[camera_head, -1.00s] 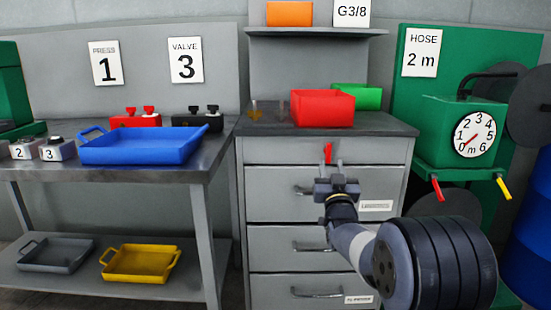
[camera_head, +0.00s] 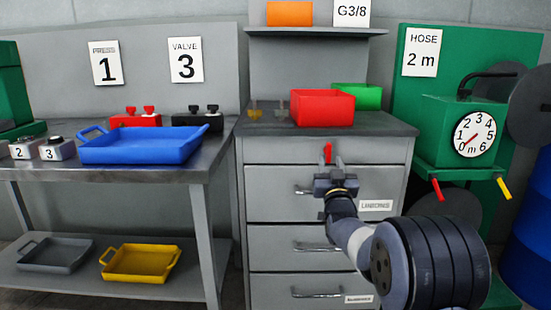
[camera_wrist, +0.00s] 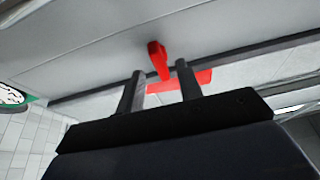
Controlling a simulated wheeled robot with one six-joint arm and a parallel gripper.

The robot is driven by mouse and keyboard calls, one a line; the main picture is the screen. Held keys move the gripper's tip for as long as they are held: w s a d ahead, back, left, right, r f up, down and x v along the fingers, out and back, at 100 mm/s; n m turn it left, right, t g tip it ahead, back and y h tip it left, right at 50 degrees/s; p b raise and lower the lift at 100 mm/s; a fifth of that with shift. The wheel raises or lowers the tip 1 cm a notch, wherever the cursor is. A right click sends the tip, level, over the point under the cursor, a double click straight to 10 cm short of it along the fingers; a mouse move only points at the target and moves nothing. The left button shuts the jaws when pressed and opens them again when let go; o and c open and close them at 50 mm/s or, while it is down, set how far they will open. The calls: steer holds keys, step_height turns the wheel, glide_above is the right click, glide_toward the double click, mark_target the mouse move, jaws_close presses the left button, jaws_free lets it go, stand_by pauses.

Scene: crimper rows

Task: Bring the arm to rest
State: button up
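My gripper (camera_head: 330,164) is in front of the grey drawer cabinet, at the height of its top drawer (camera_head: 385,151). Its two fingers are apart. They also show in the wrist view (camera_wrist: 157,74), with a gap between them. A small red handle-like piece (camera_head: 327,152) shows at the fingertips on the top drawer's front. In the wrist view the red piece (camera_wrist: 157,58) appears between the tips, with no clear contact on either finger. A red bar (camera_wrist: 195,80) shows behind the fingers. My arm reaches in from the lower right.
A red bin (camera_head: 322,109) and a green bin (camera_head: 358,97) stand on the cabinet top. A blue tray (camera_head: 142,150) lies on the left bench, a yellow tray (camera_head: 140,262) on its lower shelf. A green hose station (camera_head: 436,130) with red and yellow levers stands right.

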mark_target(330, 155)
steer(key=x, duration=0.3)
steer(key=shift+r+p, duration=0.2)
steer(key=shift+p, duration=0.1)
steer(key=n+y+p, duration=0.1)
steer(key=n+p, duration=0.1)
steer(key=n, duration=0.1)
steer(key=shift+d+r+y, duration=0.1)
steer(key=shift+d+y, duration=0.05)
steer(key=shift+y, duration=0.15)
steer(key=n+y+p, duration=0.1)
steer(key=n+p, duration=0.1)
steer(key=n, duration=0.1)
steer(key=n+g+y+p, duration=0.1)
steer(key=n+y+p, duration=0.1)
steer(key=n+p, duration=0.1)
steer(key=shift+n, duration=0.3)
steer(key=shift+n+g+y+p, duration=0.45)
steer(key=shift+n+p, duration=0.25)
steer(key=shift+n, duration=0.3)
steer(key=shift+f, duration=0.2)
